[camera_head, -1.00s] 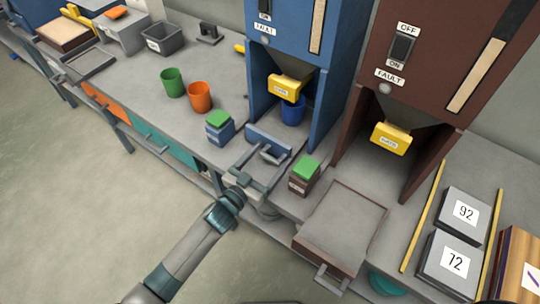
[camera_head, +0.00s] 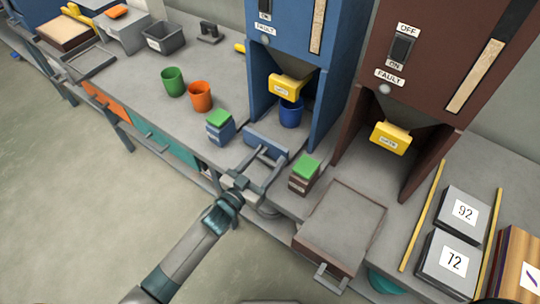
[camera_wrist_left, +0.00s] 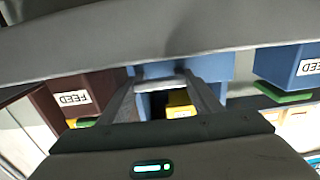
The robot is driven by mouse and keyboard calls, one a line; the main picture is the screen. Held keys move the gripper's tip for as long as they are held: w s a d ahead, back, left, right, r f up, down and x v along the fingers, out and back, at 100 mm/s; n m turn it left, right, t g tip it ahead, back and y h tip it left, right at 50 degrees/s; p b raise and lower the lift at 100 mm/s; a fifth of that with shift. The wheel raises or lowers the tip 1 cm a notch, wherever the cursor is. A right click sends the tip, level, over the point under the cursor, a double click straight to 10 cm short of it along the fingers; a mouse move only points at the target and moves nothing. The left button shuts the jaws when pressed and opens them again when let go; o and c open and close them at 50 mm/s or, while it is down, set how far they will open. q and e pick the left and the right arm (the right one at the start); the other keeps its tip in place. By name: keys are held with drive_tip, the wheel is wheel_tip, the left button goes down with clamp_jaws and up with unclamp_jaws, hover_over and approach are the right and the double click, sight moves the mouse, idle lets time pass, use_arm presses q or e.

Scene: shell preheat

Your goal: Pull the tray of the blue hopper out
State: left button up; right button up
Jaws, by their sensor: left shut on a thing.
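The blue hopper (camera_head: 327,110) stands at the back of the bench. Its blue tray (camera_head: 265,143) sticks out at the front below it, and a blue cup (camera_head: 290,114) stands under the yellow spout (camera_head: 285,87). My left gripper (camera_head: 252,172) reaches in from the front and is shut on the tray's handle. In the left wrist view the two fingers (camera_wrist_left: 163,100) lie on either side of the handle bar (camera_wrist_left: 160,82). The exact contact is hard to make out. My right gripper is not in view.
A blue feed box (camera_head: 220,129) stands left of the tray and a brown feed box (camera_head: 304,178) close to its right. The brown hopper (camera_head: 430,75) with its pulled-out tray (camera_head: 342,225) is further right. Green (camera_head: 172,82) and orange (camera_head: 200,97) cups stand left. The floor in front is clear.

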use_arm(q)
drive_tip(key=p+v, duration=0.4)
drive_tip(key=v, duration=1.6)
drive_tip(key=shift+s+a, duration=0.15)
drive_tip(key=shift+s, duration=0.15)
drive_tip(key=o, duration=1.5)
drive_tip(key=shift+s+a, duration=0.1)
drive_tip(key=shift+a, duration=0.1)
